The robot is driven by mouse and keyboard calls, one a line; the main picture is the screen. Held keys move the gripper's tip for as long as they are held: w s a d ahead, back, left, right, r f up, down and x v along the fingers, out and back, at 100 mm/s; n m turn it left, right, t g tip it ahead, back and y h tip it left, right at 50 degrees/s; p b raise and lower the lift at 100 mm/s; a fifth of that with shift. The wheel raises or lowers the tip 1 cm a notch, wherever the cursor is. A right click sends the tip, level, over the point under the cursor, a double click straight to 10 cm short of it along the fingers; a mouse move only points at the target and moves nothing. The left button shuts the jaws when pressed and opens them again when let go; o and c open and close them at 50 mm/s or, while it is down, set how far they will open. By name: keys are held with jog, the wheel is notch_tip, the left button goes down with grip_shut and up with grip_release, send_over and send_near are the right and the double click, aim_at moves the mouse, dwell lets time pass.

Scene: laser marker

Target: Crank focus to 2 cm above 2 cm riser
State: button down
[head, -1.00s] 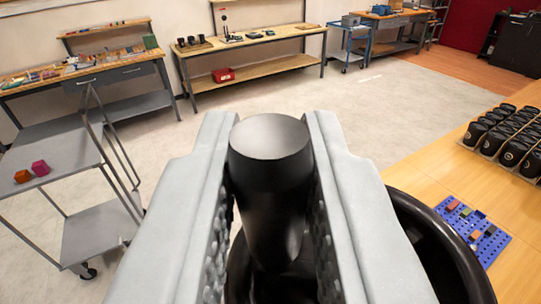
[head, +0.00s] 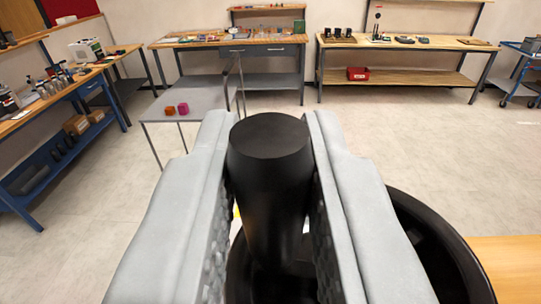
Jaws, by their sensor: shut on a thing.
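A black crank handle (head: 268,185) stands between the two grey fingers of my gripper (head: 270,165). The fingers are shut on it from the left and right, with their ridged inner pads against its sides. The black rim of the crank wheel (head: 425,240) curves out below and to the right of the right finger. Most of the wheel is hidden by the fingers. The riser and the laser head are not in view.
A wooden tabletop edge (head: 510,262) shows at the lower right. A grey cart (head: 200,103) with an orange and a magenta block stands ahead to the left. Workbenches line the far wall and left side. The floor (head: 450,150) between is clear.

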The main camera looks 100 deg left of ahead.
jog(key=shift+d+n+g, duration=0.2)
jog(key=shift+n+g, duration=0.4)
jog(key=shift+g, duration=0.3)
jog(key=c, duration=1.4)
grip_release()
jog(key=shift+o, duration=0.2)
jog(key=d, duration=0.3)
jog(key=w+d, duration=0.1)
jog(key=d, duration=0.2)
jog(key=shift+w, duration=0.1)
jog(key=shift+d, duration=0.7)
